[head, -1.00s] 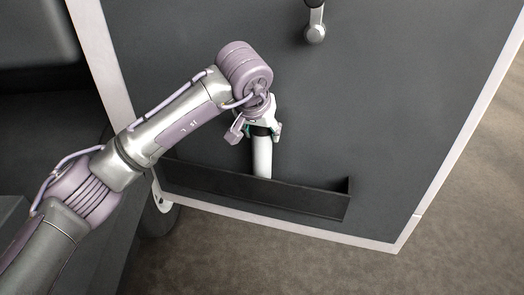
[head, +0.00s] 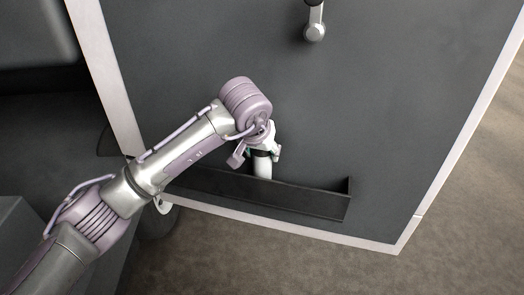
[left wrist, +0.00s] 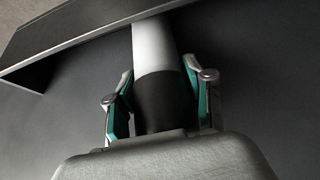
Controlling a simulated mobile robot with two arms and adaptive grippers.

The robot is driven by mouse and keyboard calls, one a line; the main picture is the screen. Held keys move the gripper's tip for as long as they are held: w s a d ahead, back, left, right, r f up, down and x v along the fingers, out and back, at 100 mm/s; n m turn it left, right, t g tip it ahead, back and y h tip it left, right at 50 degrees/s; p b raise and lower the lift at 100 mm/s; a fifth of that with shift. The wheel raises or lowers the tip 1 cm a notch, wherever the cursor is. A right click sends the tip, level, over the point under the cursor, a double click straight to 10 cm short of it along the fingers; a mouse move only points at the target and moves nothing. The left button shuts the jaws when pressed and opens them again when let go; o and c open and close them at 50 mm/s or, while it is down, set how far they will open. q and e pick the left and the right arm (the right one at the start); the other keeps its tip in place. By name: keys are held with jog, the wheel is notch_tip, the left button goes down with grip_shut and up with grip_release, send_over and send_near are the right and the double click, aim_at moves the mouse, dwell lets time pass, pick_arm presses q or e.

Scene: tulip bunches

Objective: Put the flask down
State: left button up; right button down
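The flask (head: 263,168) is a white cylinder with a black upper part. My left gripper (head: 262,151) has its fingers on both sides of the flask's upper part and appears shut on it. In the left wrist view the green-lined fingers (left wrist: 162,98) flank the black part, and the flask's white part (left wrist: 152,45) runs on into the door bin. The flask stands roughly upright, its lower end hidden behind the front wall of the dark bin (head: 310,199). I cannot tell whether it touches the bin's floor. My right gripper is not in view.
The bin is a long narrow trough low on a dark grey door panel (head: 380,100) with a pale edge. A metal handle (head: 315,32) is higher on the panel. The bin is free to the right of the flask. Brown carpet (head: 240,265) lies below.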

pick_arm(q)
jog(key=o, duration=0.4)
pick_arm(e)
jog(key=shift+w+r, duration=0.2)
pick_arm(q)
jog(key=v, duration=1.2)
jog(key=shift+s+r+p, duration=0.1)
jog(key=shift+r+p, duration=0.05)
jog(key=shift+p, duration=0.25)
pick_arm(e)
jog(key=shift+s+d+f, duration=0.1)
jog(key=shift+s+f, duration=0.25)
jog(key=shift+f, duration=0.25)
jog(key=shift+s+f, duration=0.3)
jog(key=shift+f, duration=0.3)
